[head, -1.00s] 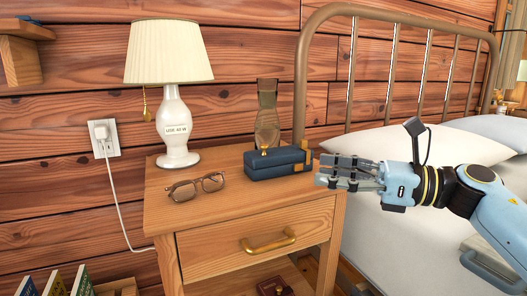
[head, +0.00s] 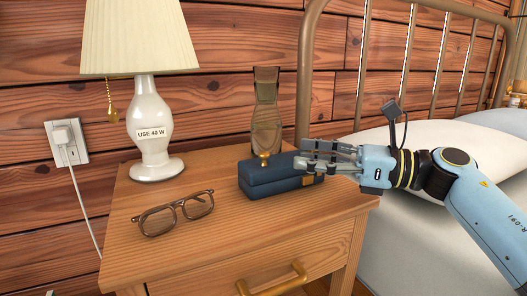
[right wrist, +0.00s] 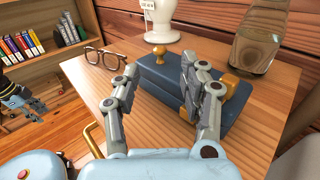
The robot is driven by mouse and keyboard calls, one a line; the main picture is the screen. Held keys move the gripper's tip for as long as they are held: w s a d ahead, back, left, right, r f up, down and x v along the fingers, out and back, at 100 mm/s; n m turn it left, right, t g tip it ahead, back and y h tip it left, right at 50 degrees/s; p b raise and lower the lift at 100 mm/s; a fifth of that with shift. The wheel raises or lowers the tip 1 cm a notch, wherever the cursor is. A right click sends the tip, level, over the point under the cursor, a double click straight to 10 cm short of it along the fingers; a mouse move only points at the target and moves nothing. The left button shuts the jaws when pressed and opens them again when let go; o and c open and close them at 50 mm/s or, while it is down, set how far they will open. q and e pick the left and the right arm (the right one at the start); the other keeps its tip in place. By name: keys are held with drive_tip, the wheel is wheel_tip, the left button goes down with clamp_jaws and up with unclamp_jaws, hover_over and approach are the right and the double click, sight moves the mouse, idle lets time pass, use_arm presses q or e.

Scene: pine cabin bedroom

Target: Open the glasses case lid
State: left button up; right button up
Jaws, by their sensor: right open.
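The glasses case (head: 268,184) is a dark blue box with its lid down, on the nightstand. It has a brass knob (head: 264,159) on top and a brass fitting at its right end. My right gripper (head: 308,158) is open at the case's right end, its fingers overlapping that end in the head view. In the right wrist view, the knob (right wrist: 159,55) appears between the fingertips, and the right finger covers part of the case (right wrist: 170,92). Contact cannot be told. My left gripper (right wrist: 30,103) shows small at that view's left edge, its jaws unclear.
Eyeglasses (head: 174,213) lie left of the case on the nightstand (head: 225,235). A white lamp (head: 154,130) stands behind them. A tall brown glass vase (head: 266,105) stands close behind the case. The bed and its metal frame (head: 301,80) are to the right.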

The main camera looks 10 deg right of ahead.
sight(264, 152)
drive_tip(key=b+x, duration=0.1)
drive_tip(key=x, duration=0.6)
drive_tip(key=shift+w+a+f, duration=0.1)
drive_tip(key=shift+w+a, duration=0.05)
drive_tip(key=shift+a, duration=0.2)
drive_tip(key=shift+w+a, duration=0.2)
drive_tip(key=shift+a, duration=0.25)
use_arm(q)
drive_tip(key=shift+w+d+r+t, duration=0.2)
drive_tip(key=shift+w+r, duration=0.15)
drive_tip(key=shift+r, duration=0.2)
drive_tip(key=shift+w+d+r+t, duration=0.1)
drive_tip(key=shift+w+d+r, duration=0.1)
drive_tip(key=shift+w+r, duration=0.25)
drive_tip(key=shift+s+r, duration=0.1)
use_arm(e)
clamp_jaws()
